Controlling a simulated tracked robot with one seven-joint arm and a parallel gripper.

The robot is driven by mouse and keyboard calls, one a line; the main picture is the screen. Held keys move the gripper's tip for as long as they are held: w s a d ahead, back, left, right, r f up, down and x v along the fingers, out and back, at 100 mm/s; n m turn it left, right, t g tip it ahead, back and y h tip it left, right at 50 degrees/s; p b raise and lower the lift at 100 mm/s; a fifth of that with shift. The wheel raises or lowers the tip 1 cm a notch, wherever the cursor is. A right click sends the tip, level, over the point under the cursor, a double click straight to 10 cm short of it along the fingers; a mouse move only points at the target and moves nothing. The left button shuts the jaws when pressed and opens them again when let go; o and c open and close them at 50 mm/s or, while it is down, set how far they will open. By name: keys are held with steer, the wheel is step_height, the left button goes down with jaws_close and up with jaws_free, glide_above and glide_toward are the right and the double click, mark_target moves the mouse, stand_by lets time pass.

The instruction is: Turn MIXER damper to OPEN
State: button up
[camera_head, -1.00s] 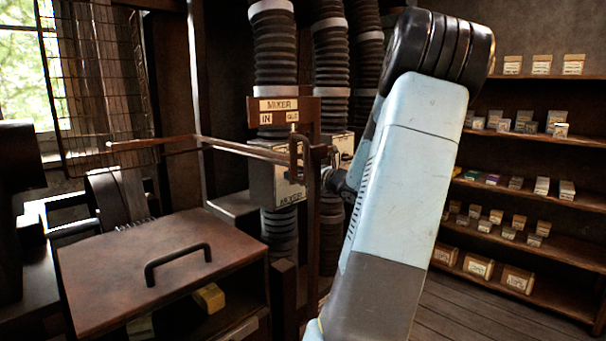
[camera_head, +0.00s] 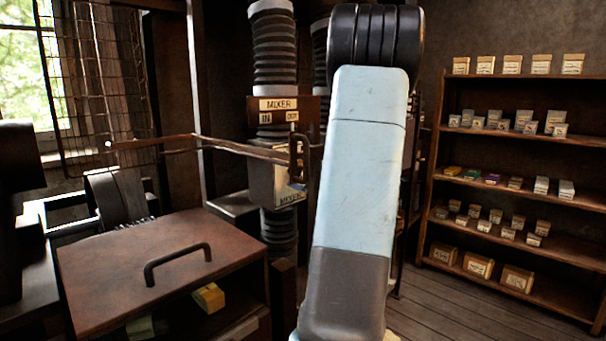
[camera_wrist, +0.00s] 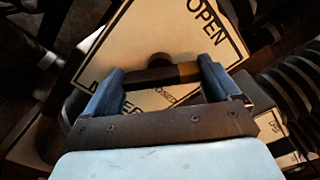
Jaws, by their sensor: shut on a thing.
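The MIXER damper (camera_head: 284,184) is a pale box on a ribbed duct in the head view, partly hidden by my arm. In the wrist view its plate (camera_wrist: 150,35) shows the word OPEN at the upper right and a partly covered CLOSED label below the handle. A dark bar handle (camera_wrist: 148,78) with a brass-coloured part lies across the plate. My gripper (camera_wrist: 160,72) is shut on this handle, one blue finger at each end.
A MIXER sign (camera_head: 278,104) with IN and OUT tags hangs above the damper. A long metal rod (camera_head: 215,144) juts left in front. A brown cabinet (camera_head: 120,265) with a black handle stands at lower left. Shelves (camera_head: 520,190) with small boxes stand right; floor is clear before them.

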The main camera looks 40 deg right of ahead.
steer(key=n, duration=0.4)
steer(key=shift+a+f, duration=0.1)
steer(key=shift+f, duration=0.1)
steer(key=shift+f+n, duration=0.1)
steer(key=shift+n, duration=1.2)
steer(key=o, duration=0.7)
steer(key=shift+o, duration=0.4)
